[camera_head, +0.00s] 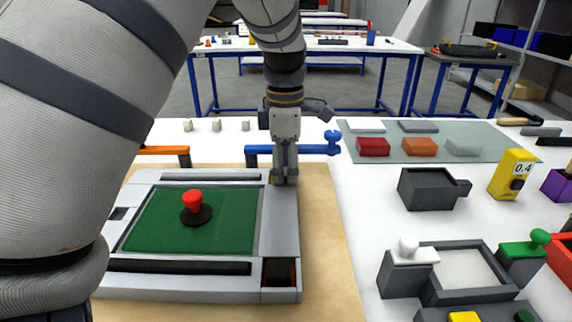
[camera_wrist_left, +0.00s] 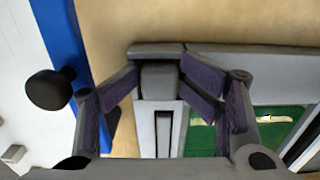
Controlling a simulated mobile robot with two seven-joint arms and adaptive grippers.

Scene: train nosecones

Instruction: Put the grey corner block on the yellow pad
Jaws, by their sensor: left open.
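My left gripper (camera_head: 285,182) points down at the far right corner of the light grey frame around a green panel. In the left wrist view its fingers (camera_wrist_left: 160,92) are open, one on each side of a small grey block (camera_wrist_left: 160,82) at the frame's corner, which looks like the grey corner block. I cannot tell whether the fingers touch it. In the head view the gripper hides this block. A yellow patch (camera_head: 463,317), perhaps the yellow pad, shows at the bottom edge, partly cut off. My right gripper is not in view.
A red knob (camera_head: 193,201) stands on the green panel (camera_head: 150,232). A blue bar (camera_head: 315,149) lies just behind the gripper. To the right stand a dark grey box (camera_head: 430,190), a yellow device (camera_head: 512,174) and a grey tray fixture (camera_head: 465,292). White table between them is free.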

